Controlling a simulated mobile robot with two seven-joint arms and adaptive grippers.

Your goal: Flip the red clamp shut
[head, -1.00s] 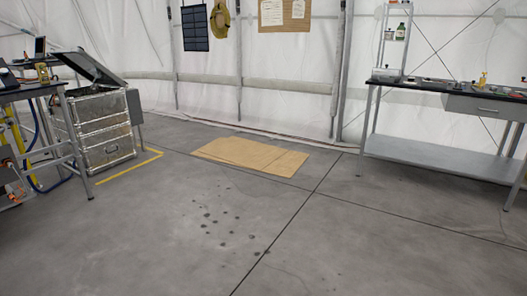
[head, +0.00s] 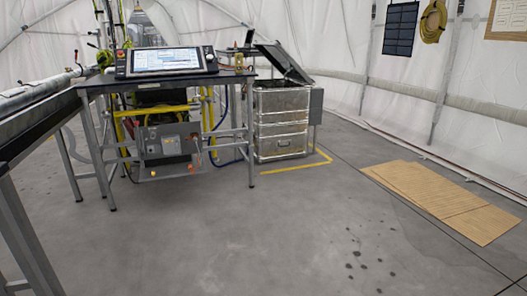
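I cannot make out the red clamp for certain in the head view. A small red part (head: 120,57) shows beside the left end of the tablet-like console (head: 167,61), too small to identify. A silver pipe (head: 38,90) with a small fitting (head: 77,70) at its right end lies on the dark bench at the left. Neither of my grippers is in view.
The console stands on a dark table (head: 150,83) with grey legs. A metal case (head: 282,125) with its lid raised stands right of it, by yellow floor tape (head: 296,170). Cardboard (head: 440,195) lies at the right. The middle floor is clear.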

